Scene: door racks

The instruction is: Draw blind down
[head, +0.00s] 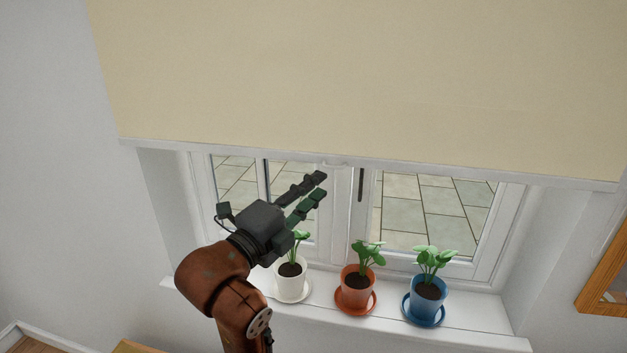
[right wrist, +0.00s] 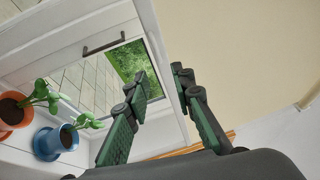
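The cream roller blind (head: 360,70) hangs over the upper part of the window, and its white bottom bar (head: 480,174) lies across the panes. A small tab (head: 336,163) shows near the bar's middle. My right gripper (head: 320,183) is in front of the window, just below the bar and close to the tab in the picture. Its fingers are apart and nothing shows held. In the right wrist view the blind (right wrist: 245,50) is at the right and the gripper (right wrist: 160,80) has a clear gap between its fingertips. Contact with the bar cannot be told. My left gripper is out of view.
A white pot (head: 291,282), an orange pot (head: 356,288) and a blue pot (head: 427,298) with plants stand on the white sill (head: 480,325). The white pot is partly behind my right gripper. A dark window handle (head: 361,184) is right of it. A wooden frame (head: 605,285) hangs at right.

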